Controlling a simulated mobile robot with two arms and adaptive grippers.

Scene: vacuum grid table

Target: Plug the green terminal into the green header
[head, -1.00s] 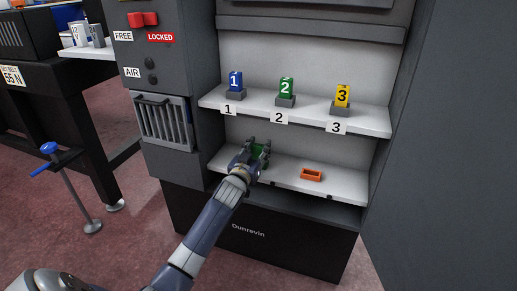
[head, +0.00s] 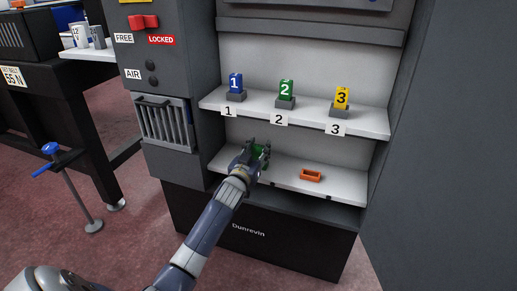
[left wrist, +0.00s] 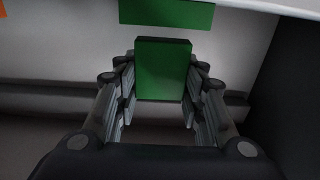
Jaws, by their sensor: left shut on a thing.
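My left gripper (head: 259,148) is over the lower white shelf, left of its middle. In the left wrist view its two fingers (left wrist: 163,85) are shut on the green terminal (left wrist: 163,70), a plain green block. Beyond the terminal, at the top of that view, is a wider green piece, which looks like the green header (left wrist: 167,14). A narrow gap shows between them there; I cannot tell the true distance. In the head view the green parts are mostly hidden by the gripper and cannot be told apart. My right gripper is not in view.
An orange header (head: 311,175) sits on the lower shelf (head: 345,188) to the right, with bare shelf around it. The upper shelf (head: 375,124) above holds blue (head: 235,83), green (head: 286,88) and yellow (head: 342,96) numbered blocks. A grey cabinet wall (head: 180,130) stands left.

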